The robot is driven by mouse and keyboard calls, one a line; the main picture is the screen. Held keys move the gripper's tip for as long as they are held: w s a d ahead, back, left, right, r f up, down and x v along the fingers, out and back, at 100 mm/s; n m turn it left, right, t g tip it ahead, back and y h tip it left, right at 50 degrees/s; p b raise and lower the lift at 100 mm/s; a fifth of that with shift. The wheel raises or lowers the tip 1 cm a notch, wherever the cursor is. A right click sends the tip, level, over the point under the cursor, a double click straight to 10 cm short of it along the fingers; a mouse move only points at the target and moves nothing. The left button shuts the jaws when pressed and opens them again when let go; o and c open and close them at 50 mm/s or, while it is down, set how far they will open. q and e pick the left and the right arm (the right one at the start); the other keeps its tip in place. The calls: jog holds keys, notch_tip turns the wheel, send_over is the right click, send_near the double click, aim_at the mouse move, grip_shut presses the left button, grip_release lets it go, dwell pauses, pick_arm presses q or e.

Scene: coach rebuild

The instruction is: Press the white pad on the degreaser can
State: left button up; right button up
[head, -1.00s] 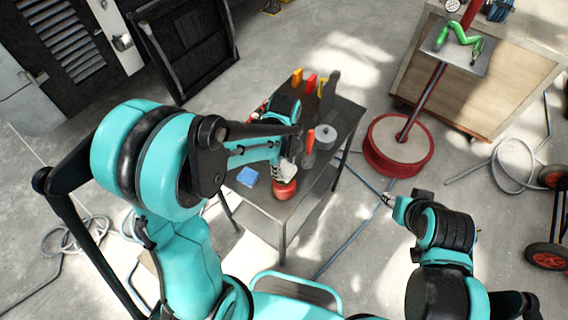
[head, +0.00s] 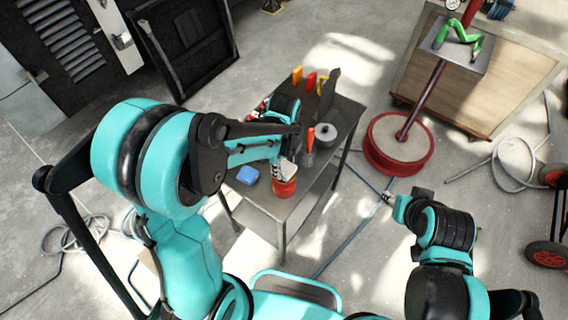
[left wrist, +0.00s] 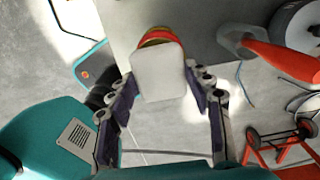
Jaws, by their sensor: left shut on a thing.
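The red degreaser can (head: 284,188) stands near the front edge of the grey table, below my left gripper (head: 277,158). The white pad (left wrist: 159,77) is between the fingers of my left gripper (left wrist: 168,98) in the left wrist view; the gripper is shut on it. The pad also shows in the head view (head: 289,171), right at the top of the can. In the wrist view the pad hides most of the can; only a red and yellow rim (left wrist: 160,36) shows beyond it. Whether pad and can touch is unclear. My right gripper (head: 388,200) is off the table, its jaws too small to read.
On the table (head: 300,205) are a blue block (head: 247,175) left of the can, a red-handled tool (head: 310,139) and a grey round tin (head: 326,138) to the right. Upright yellow and red pieces stand at the back. A red-rimmed round base (head: 398,150) stands right of the table.

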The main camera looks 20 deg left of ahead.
aim_at(284, 167)
pick_arm(q)
jog(key=shift+f+b, duration=0.85)
jog(key=shift+f, duration=0.1)
dwell(0.6)
jog(key=shift+r, duration=0.15)
dwell(0.5)
jog(key=shift+r+p, duration=2.7)
jog(key=shift+r, duration=0.75)
jog(key=shift+f, duration=0.1)
